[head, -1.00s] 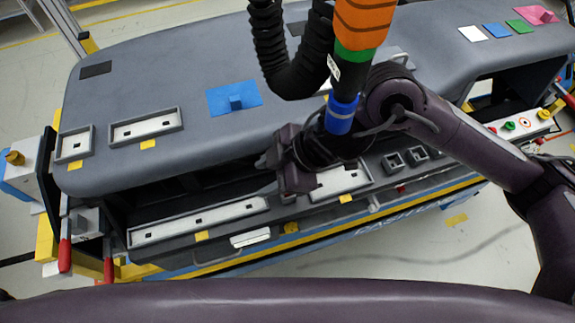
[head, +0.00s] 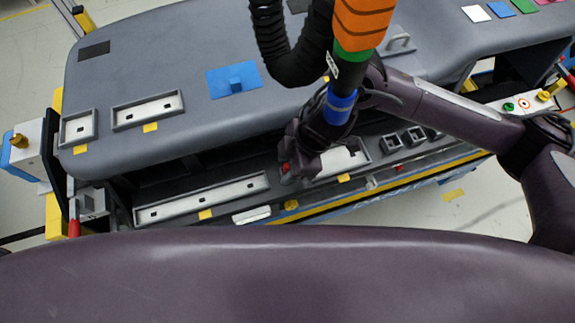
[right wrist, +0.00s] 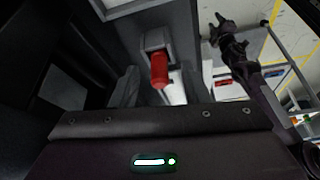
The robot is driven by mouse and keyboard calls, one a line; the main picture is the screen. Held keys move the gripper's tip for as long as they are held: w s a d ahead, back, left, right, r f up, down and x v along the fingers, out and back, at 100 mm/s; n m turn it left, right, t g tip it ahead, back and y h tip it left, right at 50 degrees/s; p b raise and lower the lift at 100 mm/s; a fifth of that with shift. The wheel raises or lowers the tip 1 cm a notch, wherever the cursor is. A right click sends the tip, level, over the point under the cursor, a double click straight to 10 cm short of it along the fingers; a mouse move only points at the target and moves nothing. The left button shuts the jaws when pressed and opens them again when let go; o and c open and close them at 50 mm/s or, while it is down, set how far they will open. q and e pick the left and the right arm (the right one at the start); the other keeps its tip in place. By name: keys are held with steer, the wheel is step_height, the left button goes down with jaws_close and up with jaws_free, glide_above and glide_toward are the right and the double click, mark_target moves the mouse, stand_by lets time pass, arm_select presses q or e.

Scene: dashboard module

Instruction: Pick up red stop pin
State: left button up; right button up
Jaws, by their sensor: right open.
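The red stop pin (right wrist: 159,70) shows in the right wrist view, standing out of a small grey bracket (right wrist: 157,42). In the head view a small red spot (head: 285,168) beside my right gripper (head: 296,176) appears to be the same pin. My right gripper is open, with its grey fingers (right wrist: 160,88) on either side of the pin in the wrist view. I cannot tell whether they touch it. A dark arm with a claw-like end (right wrist: 232,45), probably my left, shows small in the wrist view; its jaws are unclear.
The grey dashboard (head: 180,55) overhangs the lower ledge where my right gripper is. A long grey tray (head: 205,200) lies left of the gripper, and square sockets (head: 392,142) lie right. A black hose (head: 275,50) and orange tool (head: 360,22) hang close above.

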jaws_close()
stand_by(0.3)
